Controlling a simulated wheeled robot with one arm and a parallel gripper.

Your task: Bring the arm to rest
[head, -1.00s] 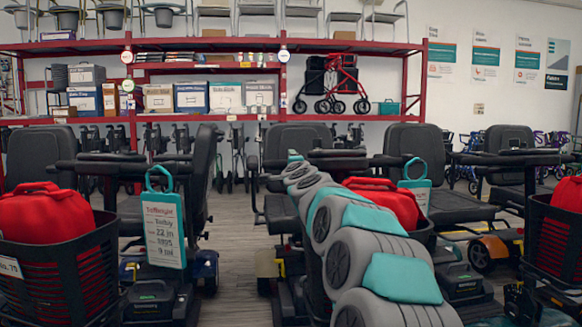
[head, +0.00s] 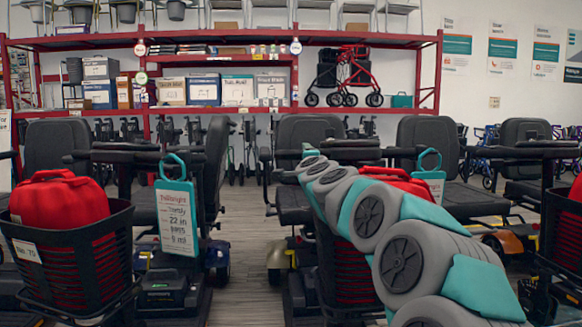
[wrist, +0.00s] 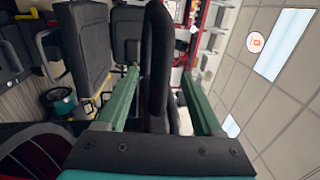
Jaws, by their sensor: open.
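My arm reaches forward and up from the lower right in the head view, over a scooter basket with a red bag (head: 400,182). Its end shows near the middle of the head view, too small to make out the fingers. In the wrist view my gripper (wrist: 160,82) is open, its two green fingers spread wide. A black upright bar (wrist: 157,65), seemingly part of a scooter, shows in the gap between the fingers. I cannot tell whether it touches either finger. The wrist view is turned on its side, with the ceiling at the right.
Scooters stand in a row, with black seats (head: 435,147) behind. A basket (head: 70,260) with a red bag (head: 60,197) and a teal tag (head: 176,215) are at left. A floor gap (head: 240,270) lies between scooters. Red shelving (head: 220,62) stands behind.

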